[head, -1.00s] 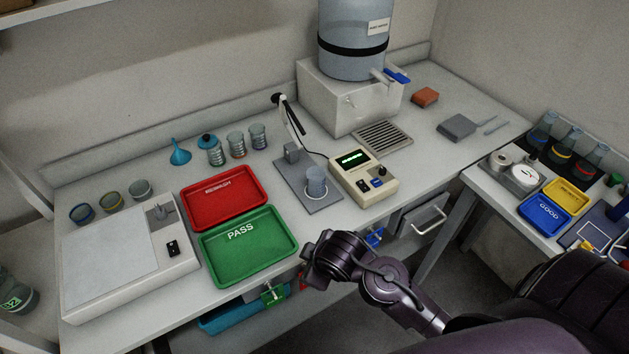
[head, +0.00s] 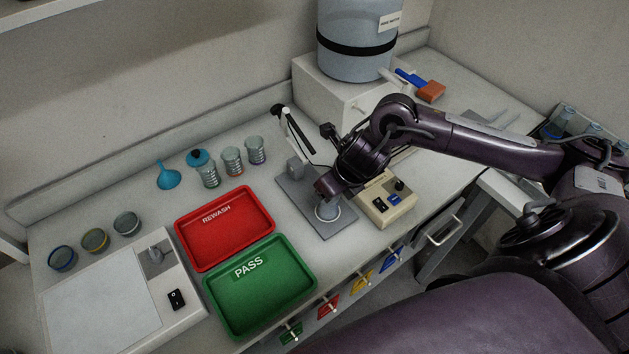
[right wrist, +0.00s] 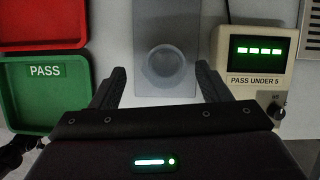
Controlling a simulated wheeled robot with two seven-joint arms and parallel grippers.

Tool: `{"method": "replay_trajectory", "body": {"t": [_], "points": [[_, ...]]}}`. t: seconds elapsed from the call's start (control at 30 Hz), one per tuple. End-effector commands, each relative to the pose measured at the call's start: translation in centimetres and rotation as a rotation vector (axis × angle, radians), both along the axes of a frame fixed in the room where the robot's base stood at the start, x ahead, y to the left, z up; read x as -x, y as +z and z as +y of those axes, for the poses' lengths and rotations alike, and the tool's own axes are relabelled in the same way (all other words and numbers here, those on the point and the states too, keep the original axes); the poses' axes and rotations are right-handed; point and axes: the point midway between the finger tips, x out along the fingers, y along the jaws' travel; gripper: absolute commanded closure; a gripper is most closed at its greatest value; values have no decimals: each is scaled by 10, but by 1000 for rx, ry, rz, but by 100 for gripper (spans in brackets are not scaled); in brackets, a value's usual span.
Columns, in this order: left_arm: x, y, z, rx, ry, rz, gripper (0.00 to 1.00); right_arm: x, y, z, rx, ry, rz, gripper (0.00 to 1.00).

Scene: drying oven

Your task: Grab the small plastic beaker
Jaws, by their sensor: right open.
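A small translucent grey beaker (head: 328,211) stands on the grey plate (head: 340,227) of the probe stand, partly hidden by my right gripper in the head view. In the right wrist view the beaker (right wrist: 166,64) is seen from above, upright on the plate (right wrist: 166,18). My right gripper (head: 326,187) is open and empty, close above the beaker. Its two fingers (right wrist: 161,72) lie to either side of the beaker in the right wrist view, with a gap on both sides.
A meter (head: 385,200) stands right of the plate. The stand's black arm (head: 294,128) rises behind it. The red tray (head: 225,232) and green tray (head: 262,290) lie to the left.

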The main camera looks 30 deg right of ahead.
Motion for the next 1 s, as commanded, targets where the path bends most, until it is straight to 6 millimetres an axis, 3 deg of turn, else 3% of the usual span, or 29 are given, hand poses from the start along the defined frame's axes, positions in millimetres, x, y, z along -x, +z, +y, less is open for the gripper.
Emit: {"method": "replay_trajectory", "body": {"t": [0.13,0.3,0.43,0.6,0.8,0.93,1.0], "points": [[4,1,0,0,-1,5,51,-2,-9,-4,11,14,12,30],[41,2,2,-4,-2,58,51,-9,-26,-3,11,11,11,30],[55,10,2,-5,-3,78,51,-15,-42,-3,11,8,12,30],[41,15,1,-4,-3,58,51,-24,-65,-2,9,9,10,30],[13,18,-1,1,-2,17,51,-27,-73,-2,11,11,8,30],[16,17,0,0,-2,21,51,-27,-73,-2,12,11,7,30],[20,17,0,-1,-1,27,51,-27,-73,-2,12,11,7,39]]}}
